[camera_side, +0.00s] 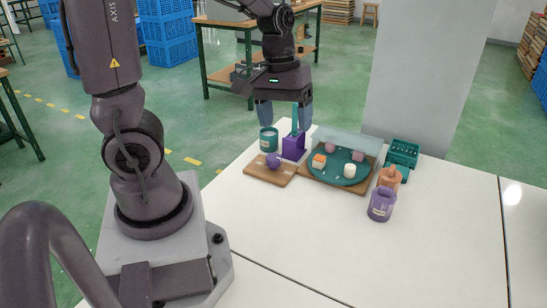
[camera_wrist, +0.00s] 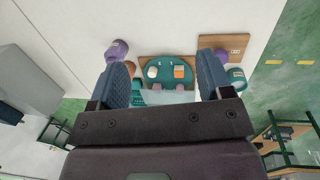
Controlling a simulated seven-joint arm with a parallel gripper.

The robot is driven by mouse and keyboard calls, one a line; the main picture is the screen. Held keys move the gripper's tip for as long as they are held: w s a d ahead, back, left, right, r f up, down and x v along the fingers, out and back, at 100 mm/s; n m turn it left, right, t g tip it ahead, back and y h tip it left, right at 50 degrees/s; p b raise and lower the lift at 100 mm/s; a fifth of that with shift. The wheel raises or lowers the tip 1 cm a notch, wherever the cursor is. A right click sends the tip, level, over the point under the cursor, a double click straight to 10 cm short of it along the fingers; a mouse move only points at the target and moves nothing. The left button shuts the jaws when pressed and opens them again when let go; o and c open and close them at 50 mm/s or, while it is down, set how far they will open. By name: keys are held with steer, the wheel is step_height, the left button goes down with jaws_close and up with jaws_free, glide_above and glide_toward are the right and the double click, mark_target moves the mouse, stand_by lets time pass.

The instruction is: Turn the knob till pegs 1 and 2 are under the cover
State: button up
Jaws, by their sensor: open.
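A wooden board (camera_side: 256,172) carries a purple knob (camera_side: 272,160), which also shows in the wrist view (camera_wrist: 221,55). Beside it a teal turntable disc (camera_side: 337,177) sits on another wooden base. On the disc are an orange-and-white block (camera_side: 319,161), a white round piece (camera_side: 350,171) and two pinkish pieces (camera_side: 331,148) (camera_side: 358,155) at the back. A clear cover (camera_side: 348,136) stands over the back; the pinkish pieces are at or beneath it. My gripper (camera_side: 285,128) is open and empty, above and behind the knob board, apart from the knob.
A green basket (camera_side: 404,152), an orange bottle (camera_side: 389,177) and a purple jar (camera_side: 382,205) stand right. The front table is clear.

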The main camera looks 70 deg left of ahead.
steer(key=w+a+f+n+g, duration=0.1)
steer(key=a+f+n, duration=0.45)
steer(key=n, duration=0.25)
steer(key=n+y, duration=0.2)
steer(key=n, duration=2.1)
glide_above(274, 156)
step_height(274, 156, down, 4)
steer(key=f, duration=0.1)
step_height(274, 156, down, 12)
steer(key=shift+s+d+f, duration=0.1)
steer(key=c, duration=0.9)
